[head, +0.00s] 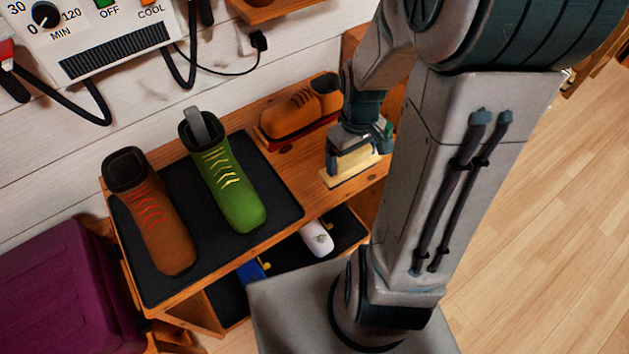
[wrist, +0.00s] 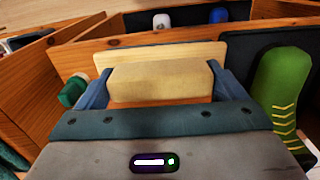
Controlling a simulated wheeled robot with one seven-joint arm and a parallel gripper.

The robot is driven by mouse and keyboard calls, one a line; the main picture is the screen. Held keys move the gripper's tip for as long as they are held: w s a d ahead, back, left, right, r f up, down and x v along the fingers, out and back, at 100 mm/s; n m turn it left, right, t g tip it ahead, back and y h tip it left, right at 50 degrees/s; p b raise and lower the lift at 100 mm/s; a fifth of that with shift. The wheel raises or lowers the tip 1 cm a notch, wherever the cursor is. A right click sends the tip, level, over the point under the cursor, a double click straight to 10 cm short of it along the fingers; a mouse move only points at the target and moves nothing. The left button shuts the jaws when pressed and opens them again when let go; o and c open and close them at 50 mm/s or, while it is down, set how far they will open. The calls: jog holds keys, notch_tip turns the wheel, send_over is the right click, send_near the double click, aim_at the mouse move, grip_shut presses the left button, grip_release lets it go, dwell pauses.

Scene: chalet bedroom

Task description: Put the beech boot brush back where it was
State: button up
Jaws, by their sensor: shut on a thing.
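The beech boot brush (head: 356,161) is between the jaws of my gripper (head: 360,150), at the right part of the wooden bench top (head: 290,165). It is a pale block with a wider, cream lower part. In the wrist view the brush (wrist: 160,80) fills the gap between the two blue fingers of my gripper (wrist: 160,90). My gripper is shut on it. I cannot tell whether its underside touches the bench top or is slightly above it. My arm hides part of the bench to the right of the brush.
A black mat (head: 267,200) holds a brown boot (head: 155,220) and a green boot (head: 232,185). A brown shoe (head: 290,118) lies behind the brush. A white bottle (head: 317,238) and a blue thing (head: 250,271) are on the lower shelf. A purple box (head: 60,285) stands left.

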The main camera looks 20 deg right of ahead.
jog(key=shift+s+d, duration=0.1)
jog(key=shift+s, duration=0.7)
jog(key=shift+w+a+f+b, duration=0.4)
jog(key=shift+w+a+f, duration=0.7)
jog(key=shift+w+f, duration=0.6)
jog(key=shift+w+a+f+b, duration=0.35)
jog(key=shift+w+a+f, duration=0.9)
jog(key=shift+f, duration=0.7)
jog(key=shift+w+a+f+b, duration=0.4)
jog(key=shift+w+a+f, duration=0.5)
jog(key=shift+w+f, duration=0.85)
jog(key=shift+f, duration=0.1)
jog(key=shift+f, duration=0.2)
jog(key=o, duration=0.8)
jog(key=shift+o, duration=0.2)
jog(key=shift+r, duration=0.15)
